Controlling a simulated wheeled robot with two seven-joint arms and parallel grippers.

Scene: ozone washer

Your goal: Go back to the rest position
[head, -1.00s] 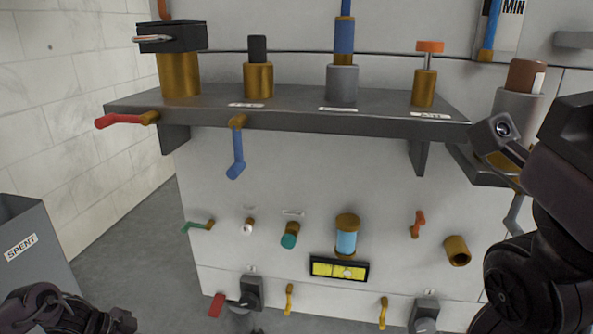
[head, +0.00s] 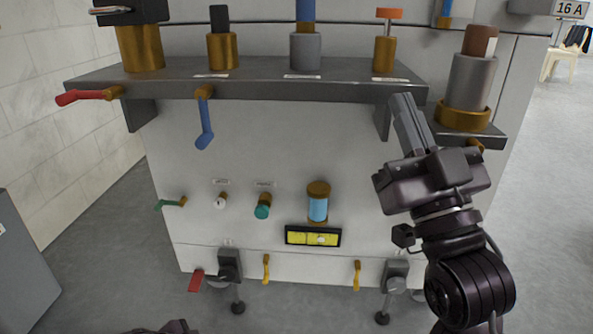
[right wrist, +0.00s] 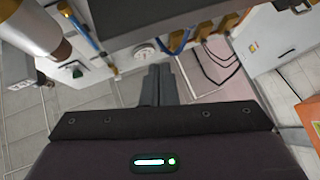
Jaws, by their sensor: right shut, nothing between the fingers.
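My right gripper (head: 408,122) stands in front of the machine's right side in the head view, fingers pointing up. Its two fingers lie together, shut and empty. In the right wrist view the shut fingers (right wrist: 160,85) show at the middle, with nothing between them. My right arm rises from the lower right and hides part of the machine's front. Of my left arm only a dark bit shows at the bottom edge of the head view; its gripper cannot be made out.
The grey shelf (head: 255,82) carries several brass fittings and sits close behind the right gripper. A grey cylinder with a brown top (head: 471,82) stands on a bracket right of the fingers. A grey bin (head: 22,262) is at left. Floor (head: 545,215) is open at right.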

